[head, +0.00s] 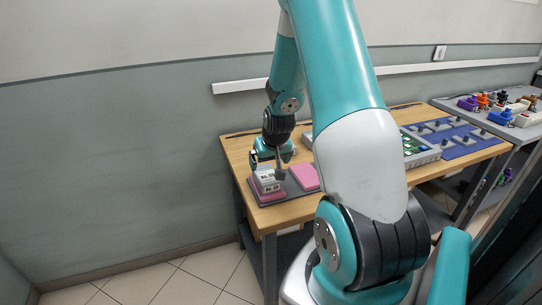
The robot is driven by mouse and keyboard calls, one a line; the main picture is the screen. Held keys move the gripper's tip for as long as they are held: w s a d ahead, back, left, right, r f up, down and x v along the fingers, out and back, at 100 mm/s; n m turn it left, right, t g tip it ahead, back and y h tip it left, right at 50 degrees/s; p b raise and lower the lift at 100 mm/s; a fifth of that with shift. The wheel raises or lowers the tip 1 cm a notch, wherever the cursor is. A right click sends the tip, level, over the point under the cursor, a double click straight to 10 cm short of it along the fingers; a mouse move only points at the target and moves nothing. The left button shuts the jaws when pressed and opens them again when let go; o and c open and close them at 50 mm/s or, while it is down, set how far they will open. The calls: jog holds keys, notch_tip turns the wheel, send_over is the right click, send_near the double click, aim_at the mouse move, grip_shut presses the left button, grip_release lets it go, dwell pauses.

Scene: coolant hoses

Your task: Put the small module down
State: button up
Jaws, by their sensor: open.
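A small white module with a dark printed label (267,175) is at the left end of the wooden table. It appears to sit on top of another labelled white and pink module (268,188), on a dark grey mat (293,197). My gripper (268,165) is open and points down right at the upper module. I cannot tell whether its fingers still touch the module, because the view is small and the gripper covers part of it.
A flat pink block (304,177) lies on the mat to the right. A grey tray with green boards (420,150) and a blue mat with several fittings (455,138) are farther right. A second table (520,128) holds coloured parts. My arm hides the table's middle.

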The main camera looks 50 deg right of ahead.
jog(key=a+r+n+y, duration=0.25)
jog(key=a+r, duration=0.35)
jog(key=a, duration=0.5)
jog(key=a+r+n+y, duration=0.25)
jog(key=a+r, duration=0.35)
jog(key=a, duration=0.6)
jog(key=s+a+r+n+g, duration=0.2)
jog(key=s+a+r+n, duration=0.1)
jog(key=s+a, duration=0.5)
jog(key=s+a+r+n+g+y, duration=0.1)
jog(key=s+a+r+n, duration=0.3)
jog(key=s+a, duration=0.5)
jog(key=shift+s+r+n+g+y, duration=0.3)
jog(key=shift+s+n+g, duration=0.15)
jog(key=shift+n, duration=0.25)
jog(key=shift+w, duration=0.1)
jog(key=shift+c, duration=0.3)
